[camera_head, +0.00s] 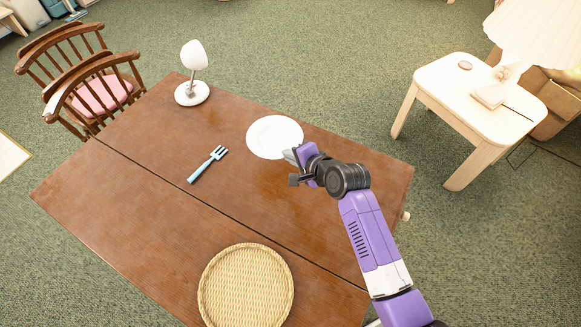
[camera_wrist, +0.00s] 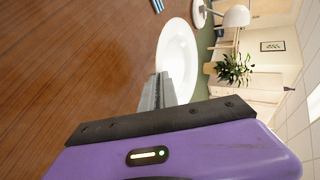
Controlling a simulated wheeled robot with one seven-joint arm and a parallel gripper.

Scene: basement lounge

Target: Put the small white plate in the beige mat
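The small white plate (camera_head: 272,134) looks flat, near the far edge of the brown wooden table. It also shows in the wrist view (camera_wrist: 180,50), just beyond the fingertips. The round beige woven mat (camera_head: 245,287) lies at the near side of the table with nothing on it. My gripper (camera_head: 291,155) is at the plate's near right rim, and its tips overlap the rim in the picture. In the wrist view my gripper's grey fingers (camera_wrist: 158,88) look close together. I cannot tell whether the rim is between them.
A blue fork (camera_head: 208,164) lies on the table (camera_head: 150,200) left of the plate. A small white lamp (camera_head: 193,75) stands at the far left corner. Chairs (camera_head: 85,85) stand at the left. A white side table (camera_head: 490,95) with a lamp is at the right. Bare tabletop separates plate and mat.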

